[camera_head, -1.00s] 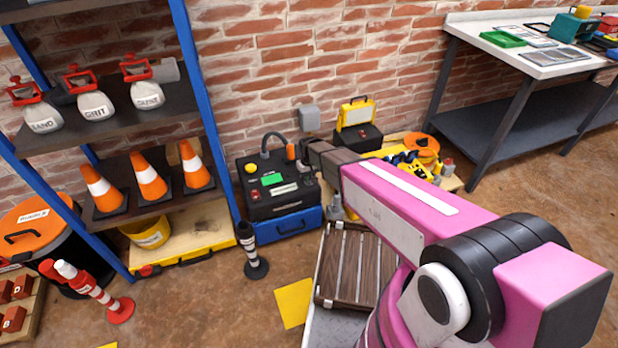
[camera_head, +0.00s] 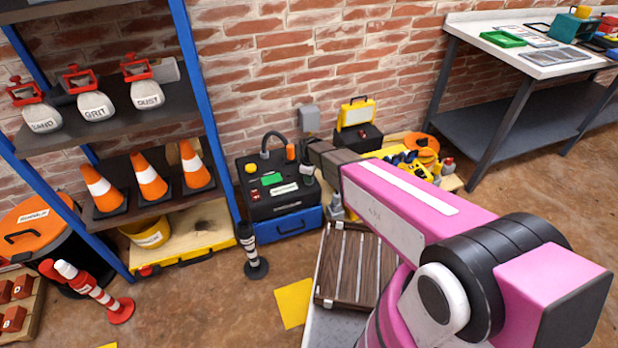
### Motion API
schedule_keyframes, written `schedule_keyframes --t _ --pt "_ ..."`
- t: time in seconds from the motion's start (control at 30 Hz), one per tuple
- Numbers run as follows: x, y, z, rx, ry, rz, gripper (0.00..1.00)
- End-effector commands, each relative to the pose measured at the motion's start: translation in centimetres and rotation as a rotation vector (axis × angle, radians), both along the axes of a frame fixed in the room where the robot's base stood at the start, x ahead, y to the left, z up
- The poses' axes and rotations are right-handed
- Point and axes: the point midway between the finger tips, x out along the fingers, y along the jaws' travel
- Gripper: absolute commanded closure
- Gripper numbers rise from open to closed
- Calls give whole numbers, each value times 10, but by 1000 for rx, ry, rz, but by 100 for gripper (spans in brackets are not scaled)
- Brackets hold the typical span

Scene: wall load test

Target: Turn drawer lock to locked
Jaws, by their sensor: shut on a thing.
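The blue drawer (camera_head: 290,227) sits low against the brick wall, beneath a black unit (camera_head: 262,210). The unit has a yellow button, a green panel and a pale label on its sloped face. My gripper (camera_head: 309,160) is at the end of my pink arm, at the upper right side of this unit. Its jaws are shut on a small dark part there, which I take for the drawer lock. The jaws and my arm hide most of it, and I cannot read which way the lock is turned.
A blue-framed shelf (camera_head: 209,110) with cones stands left. A black-and-white post (camera_head: 250,250) stands just before the unit. A slatted brown crate (camera_head: 345,265) lies below my arm. A yellow case (camera_head: 356,112) and a workbench (camera_head: 510,65) are at right.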

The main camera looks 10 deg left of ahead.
Motion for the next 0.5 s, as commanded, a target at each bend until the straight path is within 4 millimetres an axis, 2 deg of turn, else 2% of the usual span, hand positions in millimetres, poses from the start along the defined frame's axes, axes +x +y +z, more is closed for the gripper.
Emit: schedule_keyframes --t 0.5 --pt "0 0 0 -1 0 462 100"
